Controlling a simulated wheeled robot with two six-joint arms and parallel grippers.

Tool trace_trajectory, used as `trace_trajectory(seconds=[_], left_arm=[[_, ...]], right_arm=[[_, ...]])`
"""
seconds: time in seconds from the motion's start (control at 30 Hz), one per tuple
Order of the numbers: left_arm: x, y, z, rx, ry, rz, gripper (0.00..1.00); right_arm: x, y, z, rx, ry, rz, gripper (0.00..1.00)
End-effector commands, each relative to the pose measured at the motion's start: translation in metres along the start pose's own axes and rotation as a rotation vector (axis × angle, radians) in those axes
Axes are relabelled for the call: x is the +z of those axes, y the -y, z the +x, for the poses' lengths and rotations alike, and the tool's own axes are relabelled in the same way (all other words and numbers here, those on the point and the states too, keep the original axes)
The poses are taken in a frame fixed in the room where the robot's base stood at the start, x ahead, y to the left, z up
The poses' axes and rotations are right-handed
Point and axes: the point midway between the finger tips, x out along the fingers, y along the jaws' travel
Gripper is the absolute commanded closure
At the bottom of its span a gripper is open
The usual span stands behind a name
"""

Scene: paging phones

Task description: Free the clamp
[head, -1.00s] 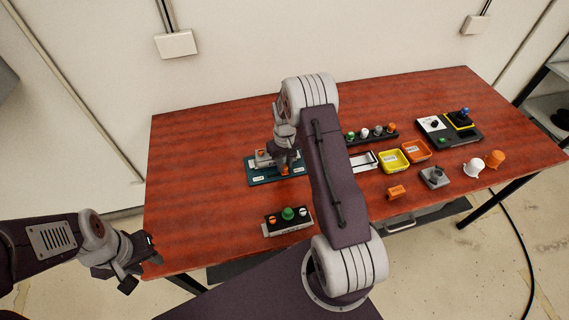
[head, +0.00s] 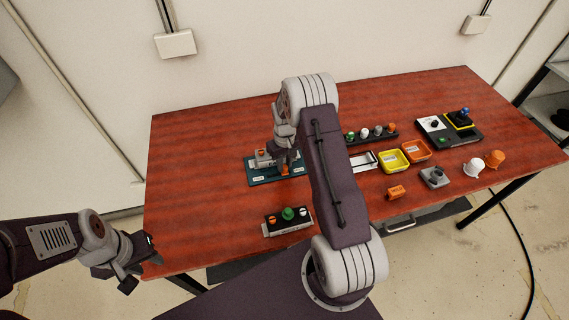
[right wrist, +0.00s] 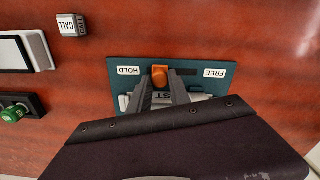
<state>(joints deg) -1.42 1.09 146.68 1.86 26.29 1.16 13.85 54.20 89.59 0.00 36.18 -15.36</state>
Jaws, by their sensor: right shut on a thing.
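The clamp is a teal board (head: 262,181) with a grey block on it, left of the table's middle. It shows more closely in the right wrist view (right wrist: 205,85), with a label HOLD (right wrist: 128,70), a label FREE (right wrist: 214,73) and a dark slot between them. An orange lever knob (right wrist: 160,71) stands at the HOLD end of the slot. My right gripper (right wrist: 162,84) is shut on this knob. In the head view my right arm partly covers the clamp. My left gripper (head: 140,272) is empty, fingertips apart, at the table's front left corner.
A box with a green button (head: 288,214) stands in front of the clamp. To the right are a yellow bin (head: 393,161), an orange bin (head: 417,150), a knobbed grey box (head: 435,178) and cups (head: 474,167). A CALL cube (right wrist: 70,25) shows in the wrist view. The table's left side is bare.

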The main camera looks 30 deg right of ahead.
Motion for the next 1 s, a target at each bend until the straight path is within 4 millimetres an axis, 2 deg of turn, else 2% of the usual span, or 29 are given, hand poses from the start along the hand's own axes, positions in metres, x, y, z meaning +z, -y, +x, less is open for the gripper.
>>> trace_trajectory(seconds=[0.2, 0.4, 0.5, 0.8, 0.83, 0.9, 1.0], left_arm=[[0.0, 0.0, 0.0, 0.0, 0.0, 0.0, 0.64], [0.0, 0.0, 0.001, 0.0, 0.0, 0.0, 0.64], [0.0, 0.0, 0.002, 0.0, 0.0, 0.0, 0.64], [0.0, 0.0, 0.002, 0.0, 0.0, 0.0, 0.64], [0.0, 0.0, 0.002, 0.0, 0.0, 0.0, 0.64], [0.0, 0.0, 0.002, 0.0, 0.0, 0.0, 0.64], [0.0, 0.0, 0.002, 0.0, 0.0, 0.0, 0.64]], right_arm=[[0.0, 0.003, 0.001, -0.001, 0.003, -0.002, 1.0], [-0.009, 0.035, 0.001, -0.001, 0.003, -0.004, 1.0], [-0.011, 0.045, 0.001, -0.001, 0.003, -0.003, 1.0], [-0.012, 0.048, 0.001, -0.002, 0.003, 0.001, 1.0], [-0.012, 0.048, 0.001, -0.002, 0.003, 0.001, 0.71], [-0.012, 0.048, 0.001, -0.002, 0.003, 0.0, 0.55], [-0.012, 0.047, 0.001, -0.001, 0.002, 0.0, 0.55]])
